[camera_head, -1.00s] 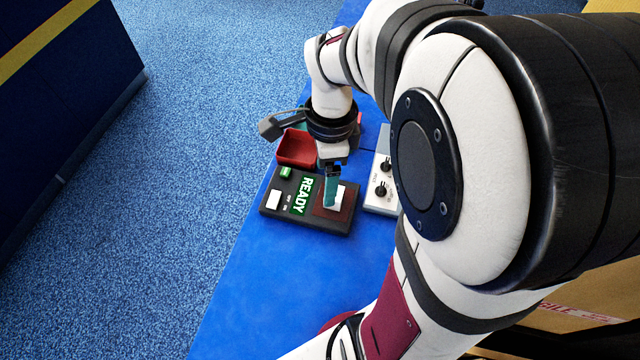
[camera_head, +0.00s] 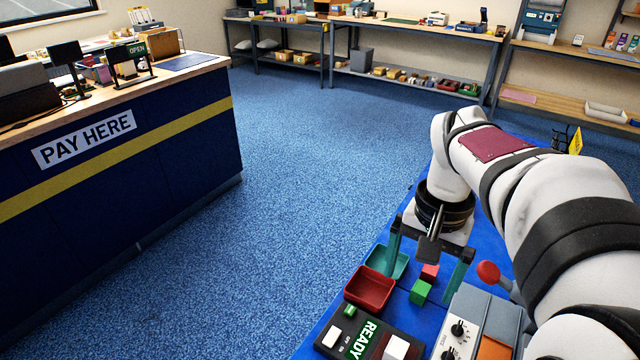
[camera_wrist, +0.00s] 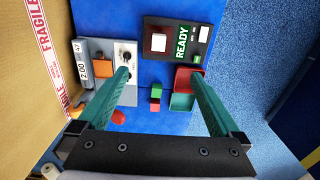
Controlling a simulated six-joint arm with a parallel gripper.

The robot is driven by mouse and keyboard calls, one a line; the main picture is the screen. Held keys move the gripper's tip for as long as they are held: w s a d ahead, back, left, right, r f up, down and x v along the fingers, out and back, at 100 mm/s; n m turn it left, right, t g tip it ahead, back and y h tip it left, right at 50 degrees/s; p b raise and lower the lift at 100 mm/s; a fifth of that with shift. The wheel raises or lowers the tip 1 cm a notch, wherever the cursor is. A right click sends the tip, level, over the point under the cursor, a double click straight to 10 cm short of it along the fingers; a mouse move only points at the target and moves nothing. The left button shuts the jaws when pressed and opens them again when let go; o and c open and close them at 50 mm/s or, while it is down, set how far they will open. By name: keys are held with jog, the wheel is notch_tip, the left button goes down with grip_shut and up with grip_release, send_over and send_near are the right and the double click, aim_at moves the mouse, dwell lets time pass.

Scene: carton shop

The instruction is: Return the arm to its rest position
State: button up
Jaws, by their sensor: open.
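My gripper (camera_head: 426,262) is open and empty, with its teal fingers spread wide apart. In the head view it hangs over the blue table (camera_head: 335,335), above the small trays and blocks. In the wrist view the two fingers of my gripper (camera_wrist: 160,85) stand on either side, with nothing between their tips. The black device marked READY (camera_head: 352,332) lies on the table; it also shows at the top of the wrist view (camera_wrist: 188,32). It has a white square button (camera_wrist: 158,43). My arm is bent, and its upper links fill the right of the head view.
A red tray (camera_head: 370,290), a teal tray (camera_head: 388,262), a red block (camera_head: 429,273) and a green block (camera_head: 420,292) sit below my gripper. A grey knob panel (camera_head: 455,330) and red knob (camera_head: 488,273) stand nearby. A taped carton (camera_wrist: 25,80) borders the table.

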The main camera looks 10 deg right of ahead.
notch_tip(320, 180, down, 10)
jog(key=shift+w+d, duration=0.25)
jog(key=shift+d, duration=0.15)
jog(key=shift+r, duration=0.1)
dwell(0.7)
